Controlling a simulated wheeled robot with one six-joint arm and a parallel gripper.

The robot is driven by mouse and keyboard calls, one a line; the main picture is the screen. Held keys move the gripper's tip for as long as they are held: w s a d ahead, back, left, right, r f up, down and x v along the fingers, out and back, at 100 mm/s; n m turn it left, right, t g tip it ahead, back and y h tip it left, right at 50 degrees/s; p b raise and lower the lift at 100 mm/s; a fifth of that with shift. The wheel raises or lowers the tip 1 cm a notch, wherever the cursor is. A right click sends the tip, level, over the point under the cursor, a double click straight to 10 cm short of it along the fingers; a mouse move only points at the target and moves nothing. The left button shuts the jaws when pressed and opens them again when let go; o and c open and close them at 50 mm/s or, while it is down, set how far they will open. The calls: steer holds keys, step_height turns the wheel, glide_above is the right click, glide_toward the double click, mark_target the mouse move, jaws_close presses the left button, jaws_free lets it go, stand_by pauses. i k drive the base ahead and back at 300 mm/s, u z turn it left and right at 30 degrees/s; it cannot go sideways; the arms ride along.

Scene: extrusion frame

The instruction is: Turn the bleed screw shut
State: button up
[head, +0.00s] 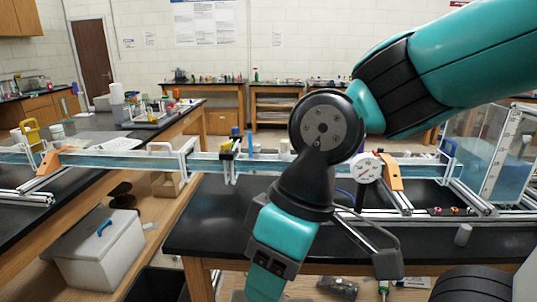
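I cannot pick out the bleed screw for certain in the head view. A row of small red-and-dark fittings (453,211) sits on the metal rails at the right of the black bench. A round white dial gauge (367,168) stands at the clear channel, just right of my arm's dark joint. My teal arm comes in from the upper right, bends at that joint and runs down past the bench's front to the bottom edge. My gripper's fingertips are not visible, so its opening and anything in it are hidden.
A long clear water channel (110,160) on an aluminium extrusion frame crosses the black benches. An orange bracket (390,172) stands right of the gauge. A grey lidded box (98,250) is at lower left. The bench top (210,212) left of my arm is clear.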

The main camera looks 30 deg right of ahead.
mark_target(256, 147)
steer(key=z, duration=0.3)
steer(key=i, duration=1.1)
steer(key=u, duration=0.3)
